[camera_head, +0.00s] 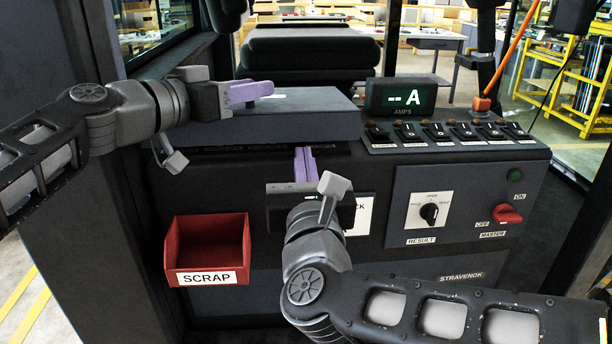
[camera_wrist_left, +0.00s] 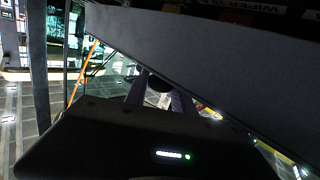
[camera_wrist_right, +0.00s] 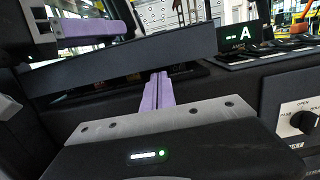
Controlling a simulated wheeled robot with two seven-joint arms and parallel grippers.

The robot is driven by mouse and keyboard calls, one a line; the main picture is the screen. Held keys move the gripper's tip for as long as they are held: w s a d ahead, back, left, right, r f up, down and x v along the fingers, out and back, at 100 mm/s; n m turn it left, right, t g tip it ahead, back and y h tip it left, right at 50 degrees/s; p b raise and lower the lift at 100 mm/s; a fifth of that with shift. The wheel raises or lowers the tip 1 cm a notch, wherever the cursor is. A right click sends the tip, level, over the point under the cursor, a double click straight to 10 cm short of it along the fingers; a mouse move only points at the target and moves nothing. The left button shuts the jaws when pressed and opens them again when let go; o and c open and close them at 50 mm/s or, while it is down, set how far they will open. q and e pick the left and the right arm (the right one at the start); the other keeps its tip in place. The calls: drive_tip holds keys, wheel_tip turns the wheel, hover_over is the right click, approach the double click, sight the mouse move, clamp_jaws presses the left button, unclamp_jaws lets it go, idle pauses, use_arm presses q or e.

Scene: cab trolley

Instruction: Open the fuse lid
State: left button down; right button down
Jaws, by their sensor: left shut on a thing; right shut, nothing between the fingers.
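The fuse lid (camera_head: 290,127) is a dark grey slab on the console top. In the right wrist view the lid (camera_wrist_right: 200,45) stands tilted, with a dark gap and fuse parts under it. My left gripper (camera_head: 252,91) is shut at the lid's left part; in the left wrist view its fingers (camera_wrist_left: 155,98) close around a dark rounded piece, apparently the lid's grip. My right gripper (camera_head: 305,160) is shut and empty, just in front of and below the lid's front edge. Its purple fingers (camera_wrist_right: 158,90) are together. Most of the fuse bay is hidden in the head view.
A red scrap bin (camera_head: 207,250) hangs on the console front at left. An amps display (camera_head: 402,97) and a row of switches (camera_head: 445,132) stand right of the lid. A result knob (camera_head: 429,213) and a red master switch (camera_head: 508,214) are on the right front panel.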

drive_tip(key=shift+w, duration=0.3)
drive_tip(key=shift+r, duration=0.1)
